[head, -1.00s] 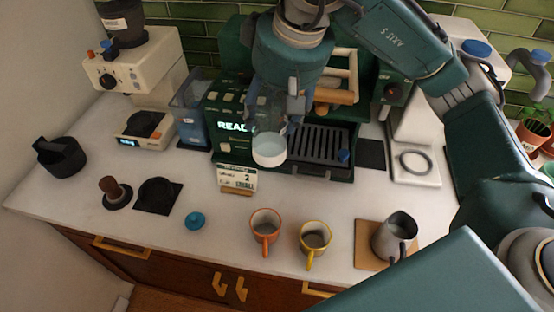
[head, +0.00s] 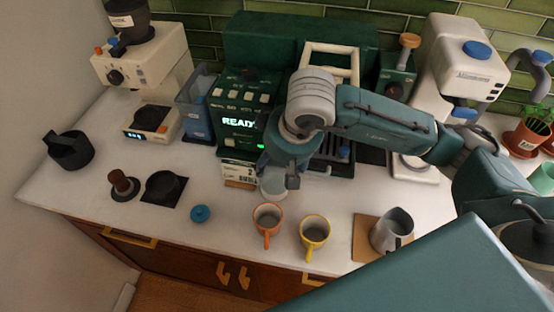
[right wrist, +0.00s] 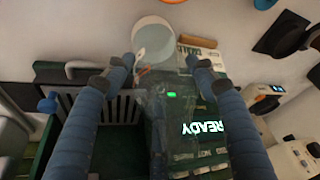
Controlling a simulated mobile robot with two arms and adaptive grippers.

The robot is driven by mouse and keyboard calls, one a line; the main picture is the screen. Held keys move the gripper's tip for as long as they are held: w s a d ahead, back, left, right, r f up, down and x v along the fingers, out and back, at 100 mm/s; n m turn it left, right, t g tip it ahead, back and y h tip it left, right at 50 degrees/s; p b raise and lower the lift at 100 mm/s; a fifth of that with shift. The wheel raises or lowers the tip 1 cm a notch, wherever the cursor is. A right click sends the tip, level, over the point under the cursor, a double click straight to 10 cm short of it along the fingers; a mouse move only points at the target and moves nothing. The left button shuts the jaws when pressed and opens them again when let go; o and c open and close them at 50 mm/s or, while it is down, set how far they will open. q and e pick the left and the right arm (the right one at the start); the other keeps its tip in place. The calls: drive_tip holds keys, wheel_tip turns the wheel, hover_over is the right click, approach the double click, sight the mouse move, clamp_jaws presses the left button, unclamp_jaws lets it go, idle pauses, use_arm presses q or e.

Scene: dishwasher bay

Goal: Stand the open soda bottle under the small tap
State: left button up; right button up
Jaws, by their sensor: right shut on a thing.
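My right gripper (head: 278,172) points down in front of the green coffee machine and is shut on a clear bottle (head: 273,182). Only the bottle's pale, rounded lower end shows below the fingers in the head view; the rest is hidden by the gripper. In the right wrist view the see-through bottle (right wrist: 152,38) lies between the two blue fingers (right wrist: 160,64). A small blue cap (head: 201,214) lies loose on the counter. I cannot pick out the small tap for certain. My left gripper is not in view.
An orange mug (head: 267,217) and a yellow mug (head: 314,232) stand close in front of the bottle. A price sign (head: 239,171) is just left of it. The drip tray (head: 331,160) is behind my arm. A metal jug (head: 392,230) stands at right.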

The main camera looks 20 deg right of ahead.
drive_tip(key=o, duration=1.9)
